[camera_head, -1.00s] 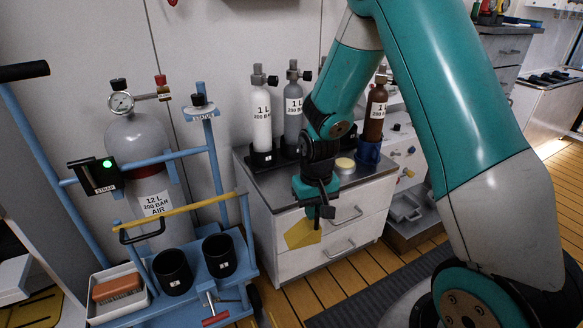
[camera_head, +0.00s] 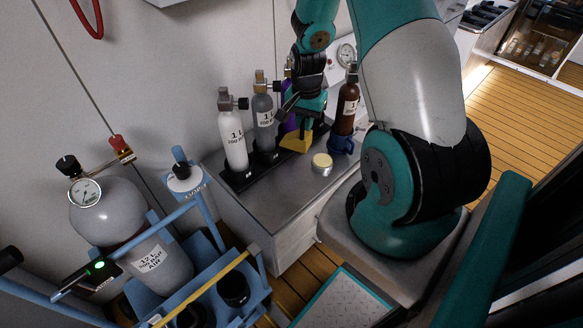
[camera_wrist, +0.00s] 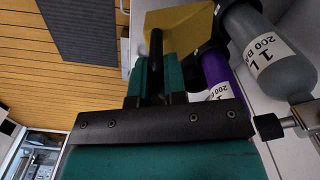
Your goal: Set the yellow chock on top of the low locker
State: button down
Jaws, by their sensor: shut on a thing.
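The yellow chock (camera_head: 296,141) is a small wedge held in my gripper (camera_head: 302,122). It is over the rear part of the low locker's grey top (camera_head: 266,197), close to the bottle rack. I cannot tell whether it touches the top. In the wrist view the chock (camera_wrist: 176,27) is beyond my gripper's fingers (camera_wrist: 157,62), next to the purple and grey bottles. My gripper is shut on it and partly hides it.
White (camera_head: 233,138), grey (camera_head: 264,122) and purple bottles stand in a black rack at the locker's back. A brown bottle (camera_head: 347,108) in a blue holder and a round yellow-topped tin (camera_head: 322,163) are to the right. The top's front left is clear. A blue cylinder trolley (camera_head: 190,285) stands left.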

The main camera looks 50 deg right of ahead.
notch_tip(320, 180, down, 19)
jog(key=b, duration=0.2)
jog(key=shift+r, duration=0.2)
jog(key=shift+a, duration=0.1)
jog(key=shift+f, duration=0.2)
jog(key=c, duration=1.2)
grip_release()
jog(key=shift+o, duration=0.2)
jog(key=shift+r, duration=0.15)
